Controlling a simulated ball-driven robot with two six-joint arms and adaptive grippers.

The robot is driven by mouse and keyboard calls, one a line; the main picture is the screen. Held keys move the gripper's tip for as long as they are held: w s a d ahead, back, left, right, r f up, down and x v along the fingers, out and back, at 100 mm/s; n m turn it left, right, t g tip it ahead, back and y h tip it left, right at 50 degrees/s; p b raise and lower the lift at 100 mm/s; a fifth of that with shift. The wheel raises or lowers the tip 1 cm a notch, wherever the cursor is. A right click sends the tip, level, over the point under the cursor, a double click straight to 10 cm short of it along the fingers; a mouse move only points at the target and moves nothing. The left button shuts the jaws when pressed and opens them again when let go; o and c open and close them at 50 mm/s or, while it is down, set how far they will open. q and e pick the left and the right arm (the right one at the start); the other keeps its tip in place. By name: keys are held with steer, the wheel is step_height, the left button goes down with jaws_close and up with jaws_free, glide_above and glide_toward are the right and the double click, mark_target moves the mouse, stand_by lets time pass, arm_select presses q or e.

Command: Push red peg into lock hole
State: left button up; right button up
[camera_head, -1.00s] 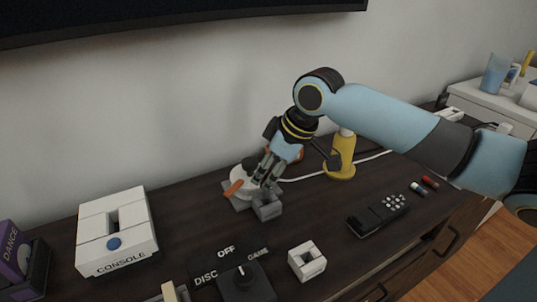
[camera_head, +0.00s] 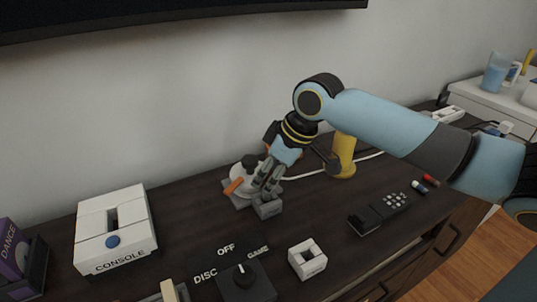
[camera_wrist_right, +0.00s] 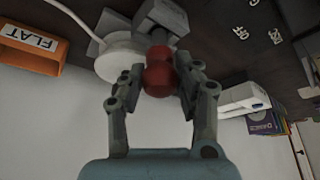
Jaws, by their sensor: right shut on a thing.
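The red peg (camera_wrist_right: 158,72) shows in the right wrist view as two rounded red parts between my right gripper's fingers. My right gripper (camera_wrist_right: 160,76) is shut on it. In the head view my right gripper (camera_head: 267,180) is low over the dresser, just behind a small grey block (camera_head: 267,208), and the peg cannot be made out there. The grey block also shows beyond the peg in the right wrist view (camera_wrist_right: 163,17); it appears to be the lock, but its hole is hidden. The peg's far end meets or overlaps the block; I cannot tell how deep it sits. My left gripper is not in view.
A white round device (camera_head: 238,175) with an orange lever stands beside the gripper. A yellow stand (camera_head: 342,160) is behind right. A white console (camera_head: 115,230), a dial box (camera_head: 245,283), a small white block (camera_head: 307,259) and a black remote (camera_head: 378,212) lie around. Dresser space before the remote is clear.

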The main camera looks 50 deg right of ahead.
steer(key=shift+f+b, duration=0.65)
steer(key=shift+f, duration=0.85)
steer(key=o, duration=1.1)
steer(key=shift+v, duration=6)
steer(key=shift+s, duration=0.1)
